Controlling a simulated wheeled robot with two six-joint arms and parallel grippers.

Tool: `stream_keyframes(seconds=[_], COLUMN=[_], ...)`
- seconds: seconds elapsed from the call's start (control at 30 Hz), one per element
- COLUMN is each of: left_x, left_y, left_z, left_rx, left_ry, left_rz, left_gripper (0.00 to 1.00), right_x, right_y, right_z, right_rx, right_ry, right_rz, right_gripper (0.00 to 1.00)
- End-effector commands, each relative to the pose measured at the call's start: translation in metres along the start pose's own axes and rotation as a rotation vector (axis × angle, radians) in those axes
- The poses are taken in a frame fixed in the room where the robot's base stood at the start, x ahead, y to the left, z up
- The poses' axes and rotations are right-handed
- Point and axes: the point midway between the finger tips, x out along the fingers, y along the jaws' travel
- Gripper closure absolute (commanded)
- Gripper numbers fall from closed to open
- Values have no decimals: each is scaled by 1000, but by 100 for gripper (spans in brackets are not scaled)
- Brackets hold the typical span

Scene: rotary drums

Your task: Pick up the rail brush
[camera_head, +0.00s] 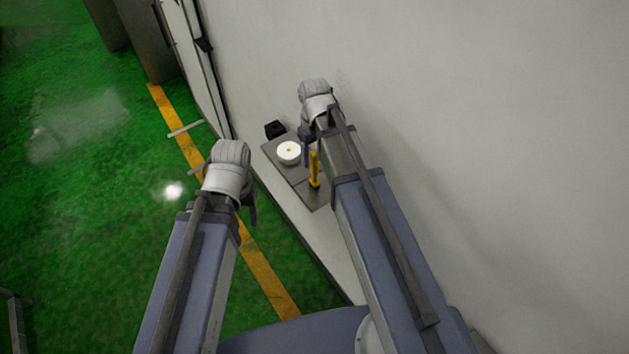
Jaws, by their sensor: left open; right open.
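A slim yellow object (314,168), which may be the rail brush, stands on a grey plate (316,197) on the ledge by the wall. It is too small to make out bristles. My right gripper (307,152) is open above the plate, just beside the top of the yellow object. Whether they touch cannot be told, and my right arm hides part of the plate. My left gripper (252,209) is open and empty, left of the plate and seen over the ledge's edge and the green floor.
A white round piece with a yellow centre (289,152) sits on the plate, left of the yellow object. A small black block (275,129) is at the plate's far corner. The pale wall (480,120) rises close to my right arm. The green floor (90,230) at left is open.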

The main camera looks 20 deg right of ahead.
Motion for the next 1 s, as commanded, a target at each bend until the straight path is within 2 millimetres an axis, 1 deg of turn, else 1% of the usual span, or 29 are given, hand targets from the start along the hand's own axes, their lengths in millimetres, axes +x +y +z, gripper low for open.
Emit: stream_keyframes(seconds=[0.03, 0.23, 0.33, 0.57, 1.0], left_x=[13, 35, 38, 36, 36], left_y=[1, 3, 4, 3, 3], left_z=[-1, -2, -3, -3, -2], left_rx=[-1, -3, -4, -4, -4], left_ry=[0, 2, 2, 2, 2], left_rz=[0, 0, 0, 0, 0], left_gripper=[38, 38, 38, 38, 38], right_x=[13, 36, 38, 36, 36], right_y=[0, -1, -1, -1, -1], right_z=[1, 1, 1, 1, 2], right_rx=[0, 0, 0, 1, 1], right_ry=[0, 0, 0, 0, 0], right_rz=[0, 1, 1, 1, 1], right_gripper=[40, 40, 40, 41, 91])
